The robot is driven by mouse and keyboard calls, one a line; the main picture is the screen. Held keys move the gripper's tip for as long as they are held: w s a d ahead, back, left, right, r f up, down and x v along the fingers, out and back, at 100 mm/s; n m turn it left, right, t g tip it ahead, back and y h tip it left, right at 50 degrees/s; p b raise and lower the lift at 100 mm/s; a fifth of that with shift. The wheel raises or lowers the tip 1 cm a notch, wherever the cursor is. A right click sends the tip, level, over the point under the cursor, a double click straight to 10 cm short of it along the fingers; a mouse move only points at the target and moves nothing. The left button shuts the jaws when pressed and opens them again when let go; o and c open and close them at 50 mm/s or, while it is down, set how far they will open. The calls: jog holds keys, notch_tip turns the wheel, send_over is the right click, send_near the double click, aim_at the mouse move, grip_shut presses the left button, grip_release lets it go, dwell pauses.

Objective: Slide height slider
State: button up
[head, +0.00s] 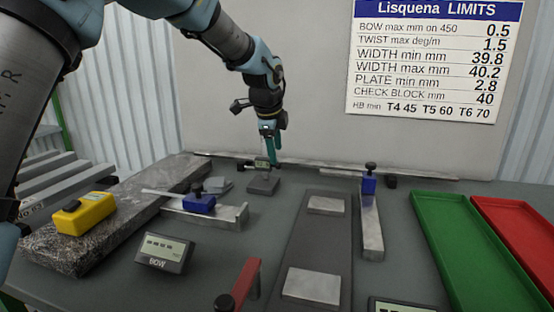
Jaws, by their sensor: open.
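A small height gauge stands toward the back of the table, with a dark square base (263,185) and a little display block (261,165) low on it. The display block seems to be its slider, with a dark arm sticking out to the left. My gripper (270,150) reaches down from above, right over the gauge, with teal fingers close to the slider. The fingers hide part of the gauge's upright. I cannot tell whether they touch it. The gripper is open.
A blue slider (198,203) on a steel bar lies at left, and another blue slider (369,183) at right. A yellow device (84,213) sits on a stone slab. A BOW display (165,252) and red bar (246,280) are in front. Green (440,285) and red trays (520,240) fill the right.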

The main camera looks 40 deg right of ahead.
aim_at(262, 164)
jog(key=shift+p+x, duration=0.35)
jog(key=shift+x, duration=1.95)
grip_shut()
jog(key=shift+f, duration=0.15)
